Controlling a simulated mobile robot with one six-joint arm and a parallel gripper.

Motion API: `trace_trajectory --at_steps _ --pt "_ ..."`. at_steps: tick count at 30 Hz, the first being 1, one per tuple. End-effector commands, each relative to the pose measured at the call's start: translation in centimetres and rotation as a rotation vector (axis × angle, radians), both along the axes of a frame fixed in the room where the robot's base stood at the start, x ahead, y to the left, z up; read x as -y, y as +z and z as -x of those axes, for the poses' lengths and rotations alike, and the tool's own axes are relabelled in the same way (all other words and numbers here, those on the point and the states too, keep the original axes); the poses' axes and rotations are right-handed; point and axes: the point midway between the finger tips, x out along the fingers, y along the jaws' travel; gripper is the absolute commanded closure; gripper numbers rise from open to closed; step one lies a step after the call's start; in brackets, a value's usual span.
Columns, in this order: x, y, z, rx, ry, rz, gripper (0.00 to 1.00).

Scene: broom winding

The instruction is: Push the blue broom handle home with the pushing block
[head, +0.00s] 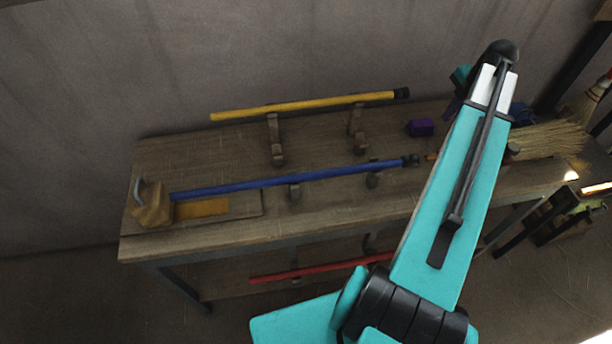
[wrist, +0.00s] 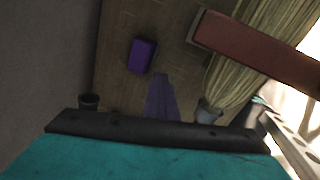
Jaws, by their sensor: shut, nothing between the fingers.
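The blue broom handle (head: 290,179) lies across wooden supports on the workbench. Its black right end is near an orange-brown piece (head: 431,156), partly hidden by my arm; I cannot tell whether they touch. The pushing block (head: 152,207), wooden with a grey metal grip, stands at the handle's left end, touching or nearly touching it. My gripper (wrist: 160,80) is shut and empty in the wrist view, above the bench's right part, far from the block. Broom straw (head: 548,140) lies at the bench's right end and also shows in the wrist view (wrist: 246,50).
A yellow handle (head: 300,106) rests on supports behind the blue one. A red handle (head: 320,269) lies below the bench top. A small purple block (head: 421,128) is near my gripper. A reddish-brown bar (wrist: 262,50) crosses above the straw. The wall closes the back.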

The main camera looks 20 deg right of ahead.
Motion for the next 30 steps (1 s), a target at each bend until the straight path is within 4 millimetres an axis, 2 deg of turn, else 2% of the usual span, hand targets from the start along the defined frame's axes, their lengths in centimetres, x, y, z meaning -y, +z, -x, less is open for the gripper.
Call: trace_trajectory --at_steps 30 --pt "1.9 0.0 0.2 0.0 0.002 0.0 1.0"
